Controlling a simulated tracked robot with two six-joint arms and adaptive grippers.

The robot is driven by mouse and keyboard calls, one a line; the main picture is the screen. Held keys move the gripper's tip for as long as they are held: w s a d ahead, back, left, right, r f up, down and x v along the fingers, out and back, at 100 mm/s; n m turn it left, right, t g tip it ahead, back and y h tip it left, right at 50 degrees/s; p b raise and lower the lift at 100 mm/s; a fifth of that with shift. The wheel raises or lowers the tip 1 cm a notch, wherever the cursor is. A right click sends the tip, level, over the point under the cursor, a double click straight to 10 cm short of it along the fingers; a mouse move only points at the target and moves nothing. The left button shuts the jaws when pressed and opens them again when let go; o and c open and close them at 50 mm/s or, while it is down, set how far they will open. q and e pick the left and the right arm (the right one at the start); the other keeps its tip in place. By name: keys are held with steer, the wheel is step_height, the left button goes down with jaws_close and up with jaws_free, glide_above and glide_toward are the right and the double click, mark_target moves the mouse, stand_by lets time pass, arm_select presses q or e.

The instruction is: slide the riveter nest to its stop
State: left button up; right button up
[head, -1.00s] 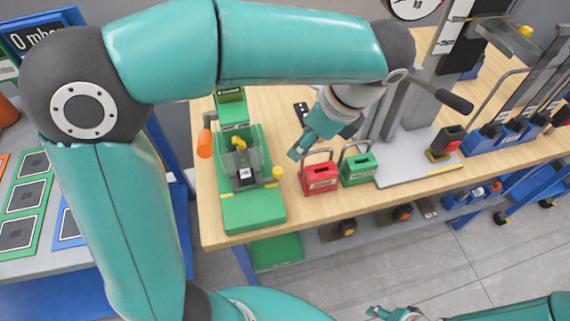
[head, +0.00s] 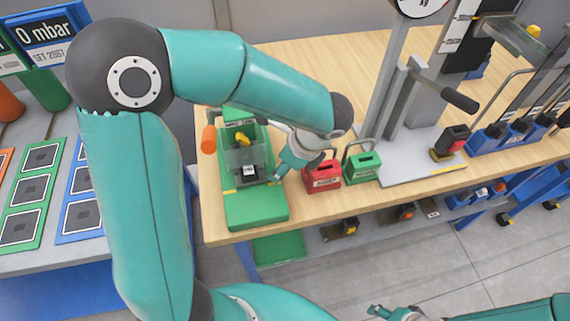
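The green riveter (head: 255,208) stands at the left end of the wooden table, with an orange handle (head: 209,139) on its left side. A small dark nest block with a white label (head: 249,171) sits at its middle, just in front of a clear guard (head: 243,156). My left gripper (head: 281,174) points down at the riveter's right side, beside the nest; its fingers are small and partly merged with the machine, so contact and opening are unclear.
A red block with a wire handle (head: 322,179) stands close to the right of my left gripper, with a green one (head: 364,168) beside it. A press on a grey plate (head: 400,176) stands further right. The table behind the riveter is mostly clear.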

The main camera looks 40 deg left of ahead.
arm_select(q)
steer(key=shift+c, duration=0.3)
jaws_close()
steer(key=s+d, duration=0.2)
steer(key=d, duration=0.1)
steer(key=s+d, duration=0.3)
steer(key=shift+s+d+b, duration=0.35)
steer(key=shift+b, duration=0.05)
steer(key=shift+o, duration=0.3)
jaws_free()
steer(key=shift+s+d, duration=0.15)
